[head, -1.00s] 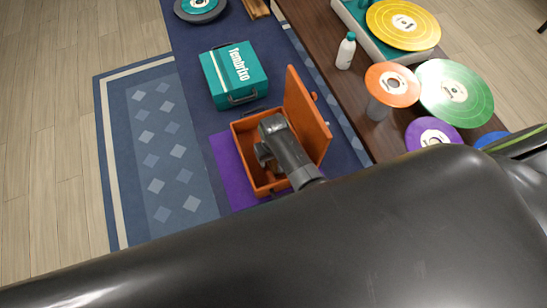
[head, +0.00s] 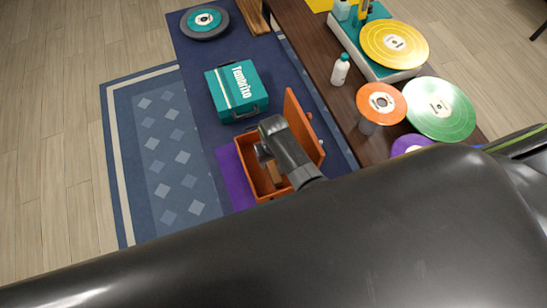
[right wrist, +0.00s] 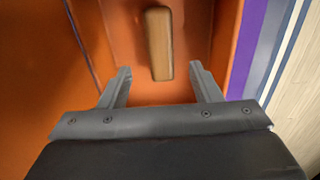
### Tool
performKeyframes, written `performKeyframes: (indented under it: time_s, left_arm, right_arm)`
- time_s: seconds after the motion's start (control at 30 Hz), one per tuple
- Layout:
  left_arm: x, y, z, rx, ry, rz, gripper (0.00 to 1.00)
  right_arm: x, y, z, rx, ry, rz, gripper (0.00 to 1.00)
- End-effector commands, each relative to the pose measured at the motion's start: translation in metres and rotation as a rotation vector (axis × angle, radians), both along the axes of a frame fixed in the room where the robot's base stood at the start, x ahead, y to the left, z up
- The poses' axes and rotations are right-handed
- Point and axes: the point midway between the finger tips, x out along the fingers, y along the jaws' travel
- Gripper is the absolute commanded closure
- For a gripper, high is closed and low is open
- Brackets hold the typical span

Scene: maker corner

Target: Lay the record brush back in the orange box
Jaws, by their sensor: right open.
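The record brush (right wrist: 158,43), a brown block with rounded ends, lies on the floor of the open orange box (head: 249,170). In the head view the brush (head: 274,173) shows partly, beside my right gripper (head: 263,152). The right wrist view shows my right gripper (right wrist: 160,68) open, its two fingers apart on either side of the brush's near end, with nothing between them touching it. The box lid (head: 301,124) stands up on the right side. My left gripper is not in view.
A purple mat (head: 229,172) lies under the orange box. A teal case (head: 237,90) stands just behind it on the dark blue cloth. To the right, a dark wooden surface (head: 300,40) carries a white bottle (head: 340,70) and several coloured records.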

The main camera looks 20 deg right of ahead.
Motion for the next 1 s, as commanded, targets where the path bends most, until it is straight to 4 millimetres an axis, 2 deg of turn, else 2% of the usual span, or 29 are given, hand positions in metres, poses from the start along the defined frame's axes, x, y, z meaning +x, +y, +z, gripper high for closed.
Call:
performKeyframes:
  time_s: [0.1, 0.27, 1.0]
  left_arm:
    - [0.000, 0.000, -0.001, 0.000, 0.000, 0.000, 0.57]
    - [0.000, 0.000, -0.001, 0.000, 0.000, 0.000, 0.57]
    - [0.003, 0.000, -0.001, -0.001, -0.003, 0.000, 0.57]
  right_arm:
    - [0.001, 0.001, 0.015, 0.001, -0.004, -0.002, 0.42]
    - [0.000, 0.000, 0.024, 0.000, -0.002, -0.001, 0.42]
    - [0.000, 0.000, 0.025, 0.001, -0.001, 0.000, 0.42]
